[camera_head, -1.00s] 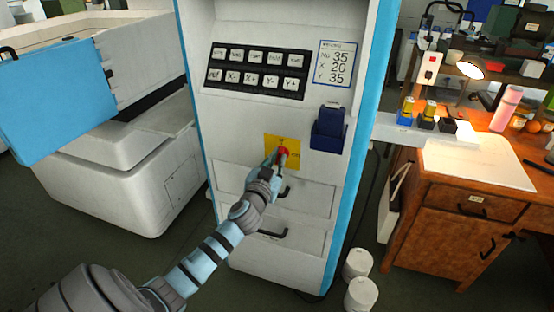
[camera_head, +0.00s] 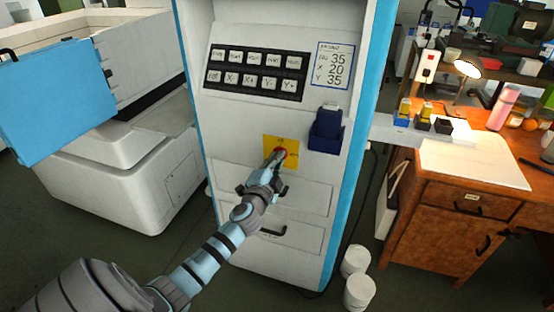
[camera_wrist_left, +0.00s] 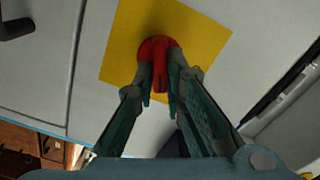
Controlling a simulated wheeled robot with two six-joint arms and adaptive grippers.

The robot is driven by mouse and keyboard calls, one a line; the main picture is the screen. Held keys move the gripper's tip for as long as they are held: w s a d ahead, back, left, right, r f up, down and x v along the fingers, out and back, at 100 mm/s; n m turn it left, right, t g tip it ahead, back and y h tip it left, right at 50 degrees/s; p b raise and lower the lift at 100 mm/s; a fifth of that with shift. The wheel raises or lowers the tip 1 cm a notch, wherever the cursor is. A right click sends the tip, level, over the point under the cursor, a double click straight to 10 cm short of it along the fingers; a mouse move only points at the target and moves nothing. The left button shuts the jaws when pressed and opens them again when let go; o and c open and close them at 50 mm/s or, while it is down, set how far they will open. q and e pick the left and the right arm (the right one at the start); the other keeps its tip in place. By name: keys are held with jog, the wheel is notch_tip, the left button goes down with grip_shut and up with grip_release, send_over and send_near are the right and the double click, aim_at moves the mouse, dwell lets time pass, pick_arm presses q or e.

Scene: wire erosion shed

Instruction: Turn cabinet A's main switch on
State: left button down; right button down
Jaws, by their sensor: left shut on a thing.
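The main switch is a red rotary knob (camera_head: 281,153) on a yellow plate (camera_head: 288,142) on the front of the tall white and blue cabinet (camera_head: 230,130). In the left wrist view the red knob (camera_wrist_left: 158,50) sits on the yellow plate (camera_wrist_left: 205,40). My left gripper (camera_head: 276,158) is at the knob. In the left wrist view its two fingers (camera_wrist_left: 160,85) lie on either side of the knob's grip bar and are shut on it. The fingers hide part of the knob in the head view. My right gripper is not in view.
A black keypad (camera_head: 257,70) and a printed card (camera_head: 333,65) are above the switch. A blue holder (camera_head: 326,130) juts out to its right. Drawers with dark handles (camera_head: 273,231) are below. A wooden bench (camera_head: 440,215) and white rolls (camera_head: 358,292) stand at right.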

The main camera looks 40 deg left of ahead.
pick_arm(q)
jog(key=m+p, duration=0.1)
jog(key=m, duration=0.3)
jog(key=shift+f+m, duration=0.15)
jog(key=shift+m, duration=0.25)
dwell(0.4)
jog(key=c, duration=1.7)
grip_release()
jog(key=shift+o, duration=0.2)
jog(key=shift+s, duration=0.1)
jog(key=v, duration=1.2)
